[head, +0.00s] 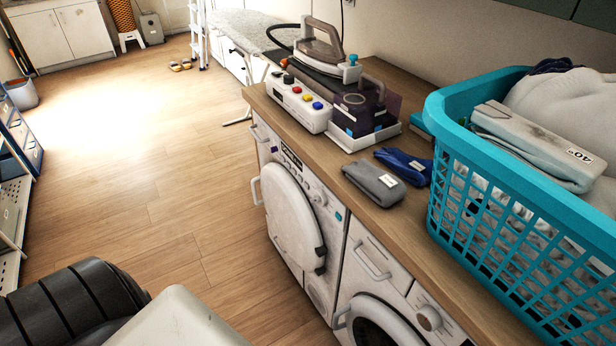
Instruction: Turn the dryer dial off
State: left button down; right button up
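Two white front-loading machines stand under a wooden worktop, and I cannot tell for sure which is the dryer. The nearer machine (391,277) has a round dial (430,318) on its front, a drawer handle above, and a dark round door cut off by the bottom edge. The farther machine (330,222) has a pale round door (291,221) and a small knob (316,195) on its panel. The dials' settings are too small to read. Neither gripper is in view. A black ribbed part and a pale link, apparently mine, fill the bottom left.
On the worktop (373,216) stand a turquoise laundry basket (480,186) full of linen, folded grey cloth (373,183), blue gloves (404,165) and an iron (318,48) on its station. An ironing board (240,30) stands behind. The wooden floor (180,170) left of the machines is clear.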

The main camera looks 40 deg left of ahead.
aim_at(318, 195)
jog(key=j, duration=0.7)
jog(key=j+u, duration=0.15)
jog(key=j, duration=0.55)
jog(key=i+j, duration=0.15)
jog(key=j, duration=0.55)
jog(key=u, duration=0.05)
